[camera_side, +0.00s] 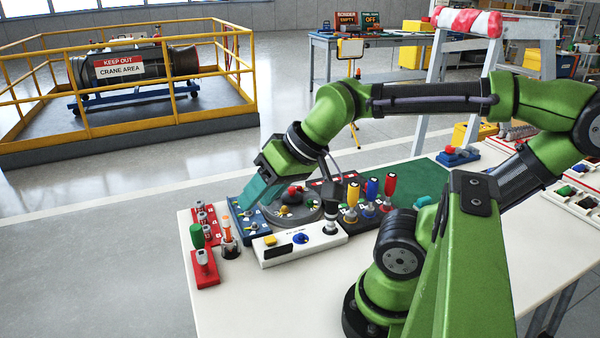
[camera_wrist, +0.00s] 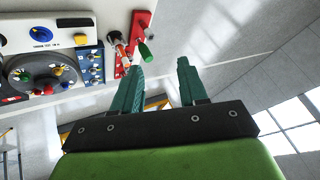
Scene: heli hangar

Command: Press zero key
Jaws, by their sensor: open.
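A white tester box (camera_side: 322,242) lies near the table's front edge with a yellow key (camera_side: 269,240), a blue key (camera_side: 300,238) and a dark display (camera_side: 278,251). In the wrist view the box (camera_wrist: 40,18) is at upper left, with the yellow key (camera_wrist: 80,39) and the display (camera_wrist: 74,22) at its right end. No zero marking is readable, so I cannot tell which key is zero. My gripper (camera_side: 246,204) is behind and left of the box, over the blue panel. In the wrist view its teal fingers (camera_wrist: 159,65) are apart and empty.
The blue panel (camera_side: 262,225) with knobs is beside the box. A grey round plate (camera_side: 308,211) and upright yellow, blue and red handles (camera_side: 371,190) stand behind it. A red rack (camera_side: 206,268) and an orange-handled tool (camera_side: 227,235) stand left. The table's front strip is clear.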

